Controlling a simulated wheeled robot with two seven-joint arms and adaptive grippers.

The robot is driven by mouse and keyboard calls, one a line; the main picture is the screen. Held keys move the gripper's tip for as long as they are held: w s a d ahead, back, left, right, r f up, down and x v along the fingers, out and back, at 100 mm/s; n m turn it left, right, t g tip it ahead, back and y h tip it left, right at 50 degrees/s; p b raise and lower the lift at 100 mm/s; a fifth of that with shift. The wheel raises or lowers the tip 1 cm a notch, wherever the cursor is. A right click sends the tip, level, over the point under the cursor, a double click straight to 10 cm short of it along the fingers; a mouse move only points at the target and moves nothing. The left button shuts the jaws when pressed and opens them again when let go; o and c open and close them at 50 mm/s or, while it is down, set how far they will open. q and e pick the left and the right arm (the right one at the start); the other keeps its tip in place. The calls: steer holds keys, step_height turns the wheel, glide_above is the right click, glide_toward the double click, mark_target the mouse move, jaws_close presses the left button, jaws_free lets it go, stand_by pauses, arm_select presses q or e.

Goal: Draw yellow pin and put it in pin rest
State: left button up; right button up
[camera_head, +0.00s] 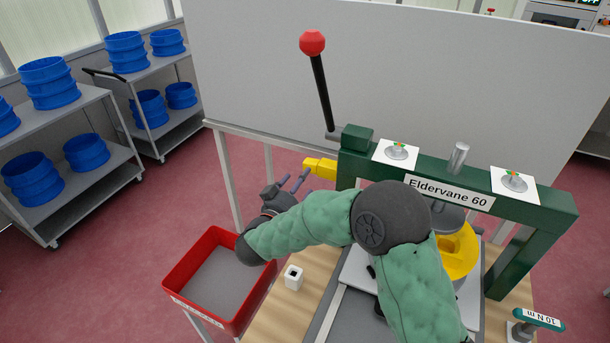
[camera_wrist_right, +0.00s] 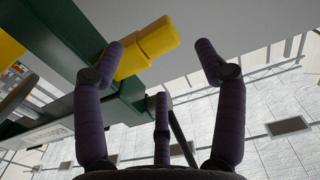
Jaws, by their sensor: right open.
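The yellow pin (camera_head: 321,168) sticks out sideways from the left end of the green press frame (camera_head: 453,181). It also shows in the right wrist view (camera_wrist_right: 148,48), near the left fingertip and partly between the fingers. My right gripper (camera_head: 293,180) is just left of the pin in the head view. Its purple fingers are spread open and empty; whether one touches the pin I cannot tell. A small white block with a dark square hole (camera_head: 293,278), which looks like the pin rest, stands empty on the wooden table. My left gripper is not in view.
A red bin (camera_head: 212,241) stands left of the table, below my right forearm. A black lever with a red knob (camera_head: 312,43) rises above the press. A yellow ring (camera_head: 457,252) sits under the frame, partly hidden by my arm. Carts with blue tubs (camera_head: 86,152) stand far left.

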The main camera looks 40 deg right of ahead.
mark_target(311, 161)
steer(key=b+x, duration=0.2)
steer(key=x, duration=0.6)
steer(key=shift+d, duration=0.2)
steer(key=shift+b+x, duration=0.35)
steer(key=shift+x, duration=0.6)
steer(key=shift+w, duration=0.1)
jaws_close()
steer(key=shift+w+a+p, duration=0.3)
steer(key=shift+w+p, duration=0.05)
steer(key=shift+w, duration=0.15)
